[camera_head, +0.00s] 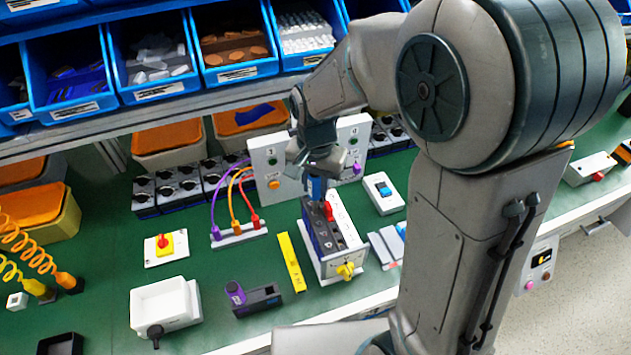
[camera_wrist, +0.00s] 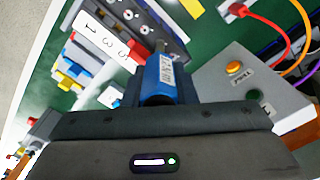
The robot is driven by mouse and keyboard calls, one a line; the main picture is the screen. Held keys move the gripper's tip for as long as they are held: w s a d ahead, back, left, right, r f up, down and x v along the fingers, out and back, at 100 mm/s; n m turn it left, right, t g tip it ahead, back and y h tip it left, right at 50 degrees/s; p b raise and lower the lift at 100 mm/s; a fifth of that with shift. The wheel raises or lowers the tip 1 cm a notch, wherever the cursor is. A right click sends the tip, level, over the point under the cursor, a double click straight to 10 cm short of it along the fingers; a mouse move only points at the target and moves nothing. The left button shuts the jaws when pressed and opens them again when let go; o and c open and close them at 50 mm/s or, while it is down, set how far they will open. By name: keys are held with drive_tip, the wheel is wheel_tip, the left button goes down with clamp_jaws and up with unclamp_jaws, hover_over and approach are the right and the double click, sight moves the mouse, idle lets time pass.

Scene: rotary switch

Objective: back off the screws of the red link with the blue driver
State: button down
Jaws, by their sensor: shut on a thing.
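My gripper (camera_head: 318,162) is shut on the blue driver (camera_head: 317,188), which points down over the rotary switch block (camera_head: 323,258). In the wrist view the blue driver (camera_wrist: 159,78) stands out from my gripper (camera_wrist: 160,104), with a short metallic part at its far end. The red link (camera_head: 329,211) sits on top of the block, close beside the driver. It also shows as a red piece (camera_wrist: 138,51) left of the driver in the wrist view. The link's screws and the driver's tip contact cannot be made out. A yellow knob (camera_head: 345,270) is on the block's front.
A grey panel box (camera_head: 266,160) stands behind the block. A yellow strip (camera_head: 291,262) and a purple-handled tool (camera_head: 235,292) by a black holder lie left. A white box with a blue switch (camera_head: 383,193) is to the right. Green mat is bare between them.

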drive_tip(key=m, duration=0.6)
drive_tip(key=shift+s+d+p, duration=0.1)
drive_tip(key=shift+p, duration=0.25)
drive_tip(key=m+p, duration=0.1)
drive_tip(key=m, duration=0.4)
drive_tip(key=shift+s+r, duration=0.1)
drive_tip(key=m+p, duration=0.1)
drive_tip(key=m, duration=0.2)
drive_tip(key=m+p, duration=0.2)
drive_tip(key=m, duration=0.2)
drive_tip(key=shift+s+r, duration=0.1)
drive_tip(key=m+p, duration=0.2)
drive_tip(key=m, duration=0.1)
drive_tip(key=shift+s, duration=0.1)
drive_tip(key=shift+f+m, duration=0.2)
drive_tip(key=shift+m, duration=0.3)
drive_tip(key=shift+p, duration=0.55)
drive_tip(key=shift+f+b, duration=0.3)
drive_tip(key=shift+f, duration=0.15)
